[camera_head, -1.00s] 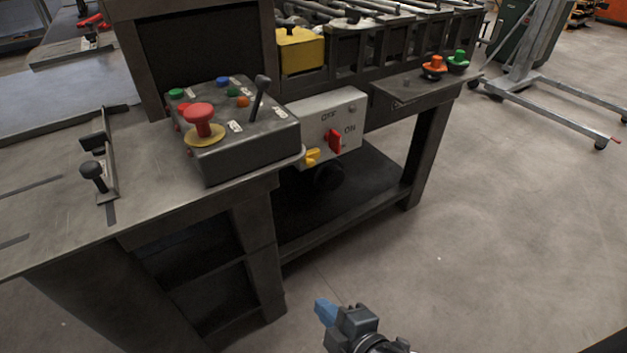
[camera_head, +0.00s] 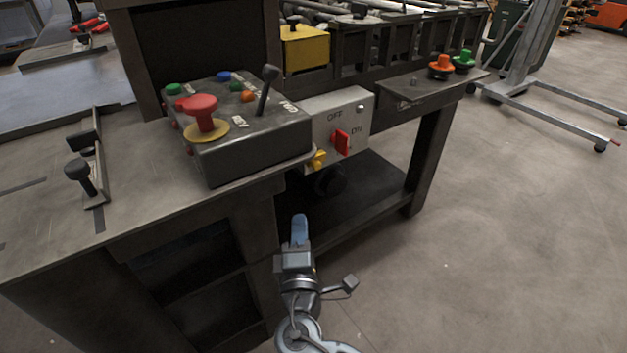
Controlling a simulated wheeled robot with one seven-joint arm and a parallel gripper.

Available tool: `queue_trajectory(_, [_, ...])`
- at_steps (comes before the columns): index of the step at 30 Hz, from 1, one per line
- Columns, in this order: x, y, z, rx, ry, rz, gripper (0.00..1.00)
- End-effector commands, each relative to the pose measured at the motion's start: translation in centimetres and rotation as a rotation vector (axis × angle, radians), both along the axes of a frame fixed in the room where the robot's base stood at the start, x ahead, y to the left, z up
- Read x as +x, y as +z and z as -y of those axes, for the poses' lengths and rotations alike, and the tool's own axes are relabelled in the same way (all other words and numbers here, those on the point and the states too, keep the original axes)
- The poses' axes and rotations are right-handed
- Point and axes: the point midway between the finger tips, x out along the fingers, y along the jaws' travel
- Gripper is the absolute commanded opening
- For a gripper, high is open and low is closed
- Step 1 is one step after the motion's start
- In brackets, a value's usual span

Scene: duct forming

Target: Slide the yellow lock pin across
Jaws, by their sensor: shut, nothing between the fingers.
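The yellow lock pin (camera_head: 317,160) sits at the lower left of the grey switch box (camera_head: 316,119), beside the red switch handle (camera_head: 341,142). The box face is marked OFF and ON. The box hangs on the front of the dark bench, right of the control panel. My gripper (camera_head: 299,222) is shut and empty, with its blue fingertips pointing up toward the box. In the picture it is below the lock pin and a little to its left, apart from it.
The control panel (camera_head: 241,137) with a red mushroom button (camera_head: 203,112) and a black lever (camera_head: 267,90) stands left of the box. The bench's lower shelf (camera_head: 366,205) lies behind my gripper. The floor to the right (camera_head: 500,240) is clear up to a wheeled stand.

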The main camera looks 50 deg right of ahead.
Motion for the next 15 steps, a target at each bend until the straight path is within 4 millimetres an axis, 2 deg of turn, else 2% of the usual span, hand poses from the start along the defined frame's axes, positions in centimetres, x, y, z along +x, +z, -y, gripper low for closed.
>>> queue_trajectory(8, [0.4, 0.1, 0.5, 0.001, 0.0, 0.0, 0.0])
queue_trajectory(15, [2.9, 0.5, 3.4, 0.003, -0.002, 0.0, 0.0])
